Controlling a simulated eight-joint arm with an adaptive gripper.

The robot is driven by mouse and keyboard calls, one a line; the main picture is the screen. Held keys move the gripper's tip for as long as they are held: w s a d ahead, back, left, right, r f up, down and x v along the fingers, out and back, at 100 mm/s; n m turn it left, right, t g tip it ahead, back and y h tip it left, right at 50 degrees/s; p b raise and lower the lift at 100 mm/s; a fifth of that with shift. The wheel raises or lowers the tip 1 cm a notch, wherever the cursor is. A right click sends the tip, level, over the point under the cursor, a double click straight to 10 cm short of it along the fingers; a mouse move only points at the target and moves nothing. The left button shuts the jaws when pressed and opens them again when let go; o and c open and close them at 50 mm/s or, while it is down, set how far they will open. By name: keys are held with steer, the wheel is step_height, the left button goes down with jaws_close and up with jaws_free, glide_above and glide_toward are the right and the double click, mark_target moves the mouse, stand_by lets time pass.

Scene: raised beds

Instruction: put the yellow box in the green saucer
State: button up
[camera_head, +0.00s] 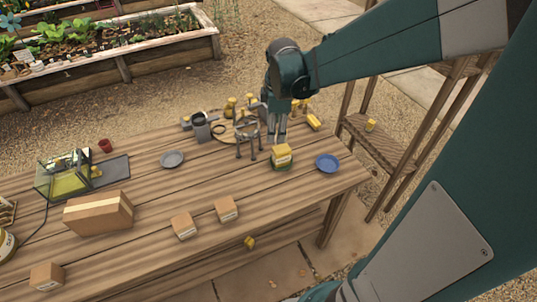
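A yellow box (282,150) with a pale label stands near the right end of the wooden table. Green (281,164) shows directly under it and around its lower part. This looks like the green saucer, mostly hidden by the box, but it is too small to be sure. My gripper (277,138) points down just behind the box, its fingertips close to the box's top edge in the picture. I cannot tell whether they touch it. The two fingers show as narrow grey shapes, and their opening is unclear.
A blue saucer (327,162) is to the right, a grey saucer (172,159) to the left. A round metal stand (247,128) and a grey mug (201,129) are left of my gripper. Cardboard boxes (98,213) stand nearer the front. Another yellow object (313,122) lies behind right.

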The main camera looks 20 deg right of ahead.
steer(key=s+a+r+m+t, duration=0.2)
steer(key=s+a+r+m, duration=0.2)
steer(key=s, duration=0.5)
steer(key=s+a+r+m+t, duration=0.3)
steer(key=s+a+r+m, duration=0.2)
steer(key=s+a+m, duration=0.2)
steer(key=shift+s+a+r+m, duration=0.15)
steer(key=shift+s+r+m, duration=0.1)
steer(key=shift+s+m, duration=0.8)
